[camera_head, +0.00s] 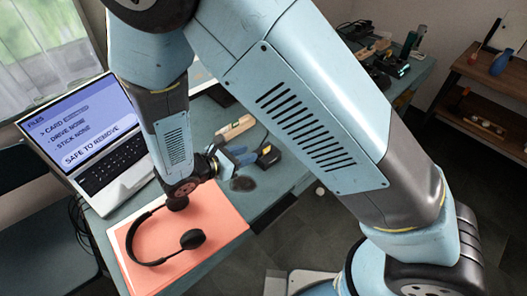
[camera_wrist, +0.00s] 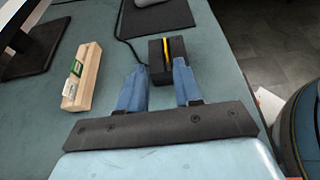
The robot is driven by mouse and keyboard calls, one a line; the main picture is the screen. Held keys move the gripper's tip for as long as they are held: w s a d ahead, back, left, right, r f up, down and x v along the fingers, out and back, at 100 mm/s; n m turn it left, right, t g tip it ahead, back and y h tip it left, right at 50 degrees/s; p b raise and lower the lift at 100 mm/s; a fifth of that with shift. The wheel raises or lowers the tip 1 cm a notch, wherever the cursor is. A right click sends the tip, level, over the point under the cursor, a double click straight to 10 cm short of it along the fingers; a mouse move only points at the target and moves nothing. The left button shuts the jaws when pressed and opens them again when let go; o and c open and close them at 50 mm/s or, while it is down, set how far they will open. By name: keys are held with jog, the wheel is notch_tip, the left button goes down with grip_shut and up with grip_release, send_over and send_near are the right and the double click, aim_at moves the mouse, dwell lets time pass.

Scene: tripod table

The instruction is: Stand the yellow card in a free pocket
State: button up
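The yellow card (camera_wrist: 178,47) shows as a thin yellow strip in the top of a black block (camera_wrist: 156,50). The block also shows in the head view (camera_head: 268,157), with a bit of yellow on it. My gripper (camera_wrist: 160,68) is open, its two blue fingers apart. In the wrist view the left finger is beside the block and the right finger overlaps its near right part; I cannot tell whether they touch. A wooden holder (camera_wrist: 83,85) lies to the left, with a white and green card (camera_wrist: 76,68) in it. Its free pockets are hard to make out.
A laptop (camera_head: 115,165) reads "SAFE TO REMOVE". A dark monitor base (camera_wrist: 42,45) stands left of the holder. A cable runs behind the block.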

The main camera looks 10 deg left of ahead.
aim_at(265, 149)
jog(key=x, duration=0.5)
jog(key=shift+s+d+r, duration=0.1)
jog(key=shift+d+r, duration=0.1)
jog(key=shift+d, duration=0.3)
jog(key=shift+w+d+f, duration=0.2)
jog(key=shift+w+d, duration=0.05)
jog(key=shift+w, duration=0.1)
grip_shut()
